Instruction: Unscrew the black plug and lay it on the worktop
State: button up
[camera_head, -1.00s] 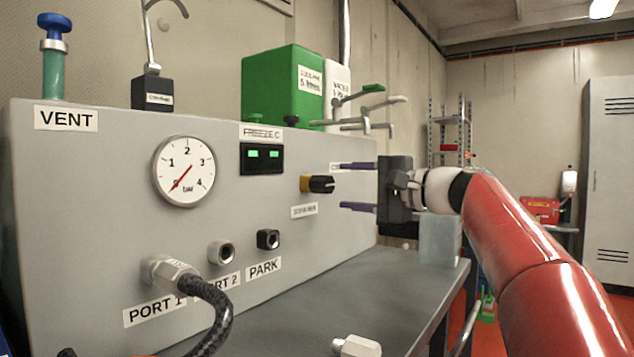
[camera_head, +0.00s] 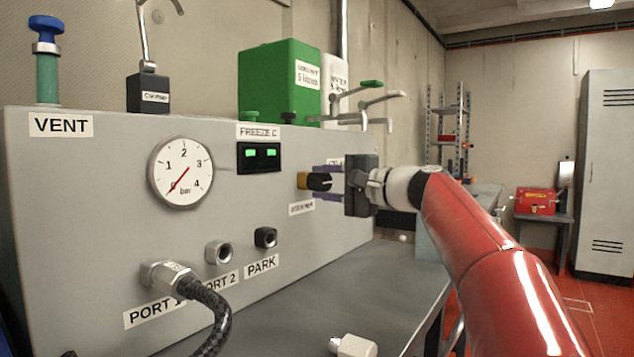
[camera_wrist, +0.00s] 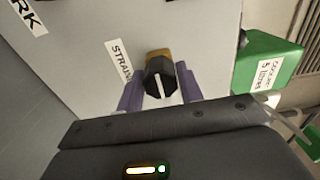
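The black plug (camera_head: 319,181) sits in a brass-coloured collar on the grey panel, above a label reading STRAINER. In the wrist view the plug (camera_wrist: 159,82) shows a white line on its face. My gripper (camera_head: 322,182) reaches the plug from the right, one finger above it and one below. In the wrist view my gripper (camera_wrist: 160,86) has its purple fingers on either side of the plug, open, with narrow gaps; contact is not clear. The grey worktop (camera_head: 290,315) lies below the panel.
A hose fitting (camera_head: 168,275) is on PORT 1, its hose hanging over the worktop. A pale fitting (camera_head: 353,346) lies at the worktop's front. A green coolant box (camera_head: 275,80) and a tap-like stand (camera_head: 350,100) are on top. The middle worktop is clear.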

jog(key=c, duration=0.7)
jog(key=n+b, duration=0.2)
jog(key=n, duration=0.1)
jog(key=shift+f+n+b, duration=0.15)
jog(key=shift+n+b, duration=0.15)
jog(key=shift+n, duration=0.1)
jog(key=shift+n+b, duration=0.35)
jog(key=shift+n, duration=0.65)
jog(key=shift+n+b, duration=0.45)
jog(key=shift+n, duration=0.15)
jog(key=n+b, duration=0.1)
jog(key=n, duration=0.3)
jog(key=shift+s+d+n, duration=0.1)
jog(key=shift+n, duration=0.2)
